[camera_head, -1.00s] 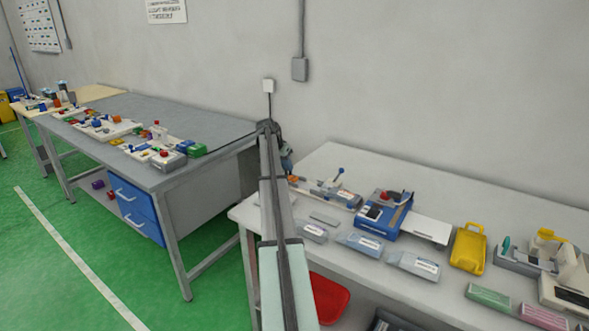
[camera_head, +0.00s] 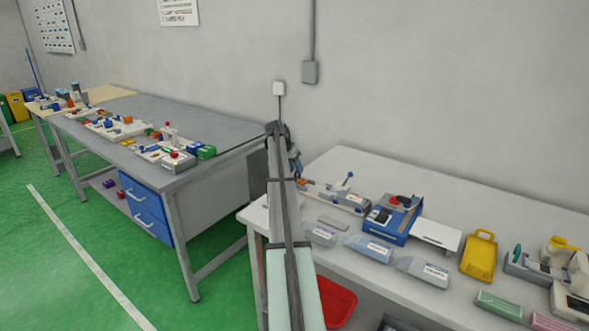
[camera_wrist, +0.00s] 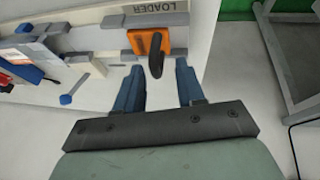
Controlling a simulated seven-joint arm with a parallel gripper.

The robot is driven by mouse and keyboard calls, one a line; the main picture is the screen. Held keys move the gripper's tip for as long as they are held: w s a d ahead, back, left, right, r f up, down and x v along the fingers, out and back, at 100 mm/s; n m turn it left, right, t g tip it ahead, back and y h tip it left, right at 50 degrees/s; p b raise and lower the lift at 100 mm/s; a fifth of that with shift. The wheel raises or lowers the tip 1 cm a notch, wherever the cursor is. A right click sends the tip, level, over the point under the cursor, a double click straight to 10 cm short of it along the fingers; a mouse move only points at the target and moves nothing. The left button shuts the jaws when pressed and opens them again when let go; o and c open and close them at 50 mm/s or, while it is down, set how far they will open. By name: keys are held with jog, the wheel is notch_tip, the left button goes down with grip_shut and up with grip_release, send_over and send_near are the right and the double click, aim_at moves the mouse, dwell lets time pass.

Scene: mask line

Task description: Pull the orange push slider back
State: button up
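The orange push slider (camera_wrist: 143,42) sits on a grey rail beside the word LOADER in the wrist view. A dark curved handle (camera_wrist: 156,58) stands out from it. My gripper (camera_wrist: 159,66) is open, with its two blue fingers apart. The handle's near end appears between the fingertips in the picture, with gaps on both sides; I cannot tell how deep it sits between them. In the head view my gripper (camera_head: 295,163) is small, at the left end of the right bench, close to an orange part (camera_head: 303,182).
A red bin (camera_head: 338,302) is below. The left bench (camera_head: 200,122) stands apart.

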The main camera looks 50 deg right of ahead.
jog(key=v, duration=1.3)
jog(key=shift+r, duration=0.2)
jog(key=shift+w+a, duration=0.1)
jog(key=shift+w, duration=0.05)
